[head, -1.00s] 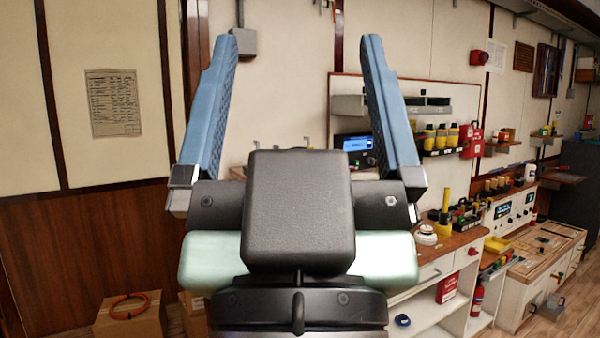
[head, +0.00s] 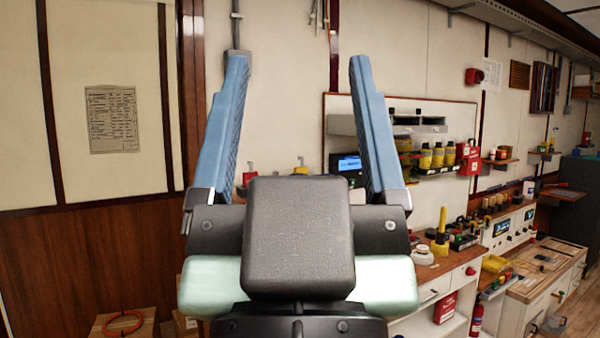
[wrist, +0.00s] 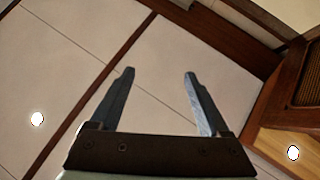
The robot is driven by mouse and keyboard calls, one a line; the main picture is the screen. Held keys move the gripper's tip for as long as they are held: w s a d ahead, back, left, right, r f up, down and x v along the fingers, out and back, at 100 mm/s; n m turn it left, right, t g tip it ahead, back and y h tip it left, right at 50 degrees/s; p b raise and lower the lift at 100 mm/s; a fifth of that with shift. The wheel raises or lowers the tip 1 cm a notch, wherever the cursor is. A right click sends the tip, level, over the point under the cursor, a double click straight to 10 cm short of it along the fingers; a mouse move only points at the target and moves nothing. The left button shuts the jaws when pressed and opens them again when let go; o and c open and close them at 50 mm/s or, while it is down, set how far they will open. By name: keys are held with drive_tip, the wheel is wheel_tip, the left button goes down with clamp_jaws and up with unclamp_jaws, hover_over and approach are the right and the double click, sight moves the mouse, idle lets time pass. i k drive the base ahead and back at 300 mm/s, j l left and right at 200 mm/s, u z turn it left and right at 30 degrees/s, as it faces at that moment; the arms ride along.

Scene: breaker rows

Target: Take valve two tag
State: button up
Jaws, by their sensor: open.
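My gripper (head: 297,58) stands upright in the middle of the head view, its two blue fingers apart with nothing between them. In the wrist view my gripper (wrist: 160,73) is also open and empty, in front of pale wall panels. I cannot make out a valve two tag by any label. I cannot tell whether either is the tag.
A shelf with yellow-and-black containers (head: 438,155) is on the wall at right. Below it runs a wooden counter (head: 432,270) with tools. A printed sheet (head: 112,118) hangs on the left wall.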

sight(302, 169)
drive_tip(key=i+l+u, duration=0.45)
drive_tip(key=i+l, duration=1.85)
